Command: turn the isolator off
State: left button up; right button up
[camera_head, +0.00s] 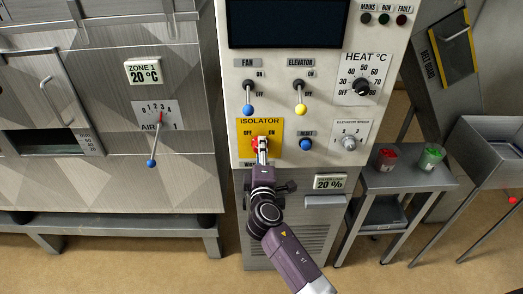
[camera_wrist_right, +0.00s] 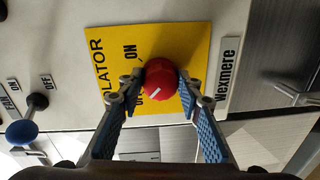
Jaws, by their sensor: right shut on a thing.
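The isolator is a red rotary knob (camera_wrist_right: 161,82) on a yellow plate (camera_head: 273,127) on the front of the white control panel. The plate carries OFF at its left and ON at its right in the head view. My right gripper (camera_head: 262,148) reaches up to the knob from below and hides part of it. In the right wrist view its two fingers (camera_wrist_right: 158,90) are shut on the knob, one on each side. A short white mark shows on the lower left of the knob face there. The OFF label is partly covered by a finger. My left gripper is out of view.
Fan lever (camera_head: 248,98), elevator lever (camera_head: 300,97), blue reset button (camera_head: 306,144) and elevator speed knob (camera_head: 348,142) surround the plate. A heat dial (camera_head: 361,87) is higher right. A side table (camera_head: 408,180) holds a red and a green container.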

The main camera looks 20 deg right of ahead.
jog(key=o, duration=1.2)
jog(key=shift+c, duration=0.2)
jog(key=v, duration=1.2)
